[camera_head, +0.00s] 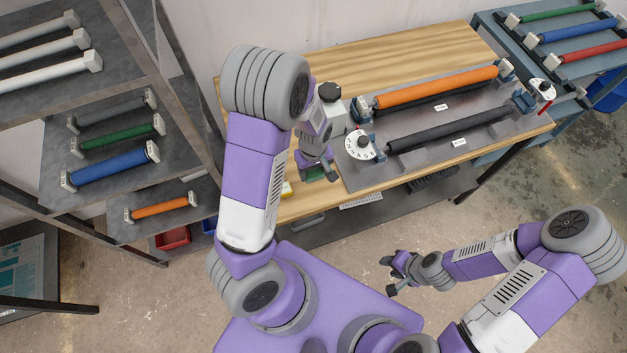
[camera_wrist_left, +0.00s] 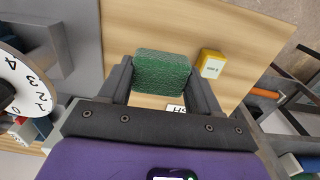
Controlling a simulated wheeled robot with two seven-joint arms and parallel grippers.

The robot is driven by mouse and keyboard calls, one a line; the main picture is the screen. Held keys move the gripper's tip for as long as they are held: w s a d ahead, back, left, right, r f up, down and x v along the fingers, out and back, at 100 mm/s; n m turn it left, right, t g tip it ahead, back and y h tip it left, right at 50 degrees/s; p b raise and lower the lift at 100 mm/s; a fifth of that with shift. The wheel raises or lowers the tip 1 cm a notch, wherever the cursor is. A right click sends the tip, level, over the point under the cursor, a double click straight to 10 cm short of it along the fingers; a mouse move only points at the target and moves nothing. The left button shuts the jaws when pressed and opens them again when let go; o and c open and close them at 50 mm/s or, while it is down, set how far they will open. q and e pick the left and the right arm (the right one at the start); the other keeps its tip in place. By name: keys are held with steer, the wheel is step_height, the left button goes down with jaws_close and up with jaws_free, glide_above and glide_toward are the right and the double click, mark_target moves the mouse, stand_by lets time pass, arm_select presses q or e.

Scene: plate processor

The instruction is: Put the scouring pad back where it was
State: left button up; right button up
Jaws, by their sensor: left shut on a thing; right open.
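The scouring pad (camera_wrist_left: 162,73) is a green, rough-textured block. In the left wrist view it sits between the fingertips of my left gripper (camera_wrist_left: 160,82), which is shut on it. In the head view my left gripper (camera_head: 318,171) is low over the front left part of the wooden table, and only a bit of green shows by its fingers. A white label with black letters (camera_wrist_left: 176,108) lies on the wood below the pad in the left wrist view, partly hidden. I cannot tell whether the pad touches the table. My right gripper (camera_head: 392,275) is open and empty, in front of the table.
A white container with a black cap (camera_head: 330,105) stands behind my left gripper. The roller machine (camera_head: 425,120) with its white dial (camera_head: 360,145) is to the right.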

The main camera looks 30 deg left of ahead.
mark_target(314, 186)
arm_select(q)
step_height(314, 186, down, 4)
steer(key=shift+r, duration=0.15)
step_height(314, 186, down, 3)
steer(key=shift+b, duration=0.4)
steer(key=shift+w+f, duration=0.1)
steer(key=shift+f, duration=0.2)
steer(key=shift+f, duration=0.15)
steer(key=o, duration=0.9)
steer(key=shift+o, duration=0.2)
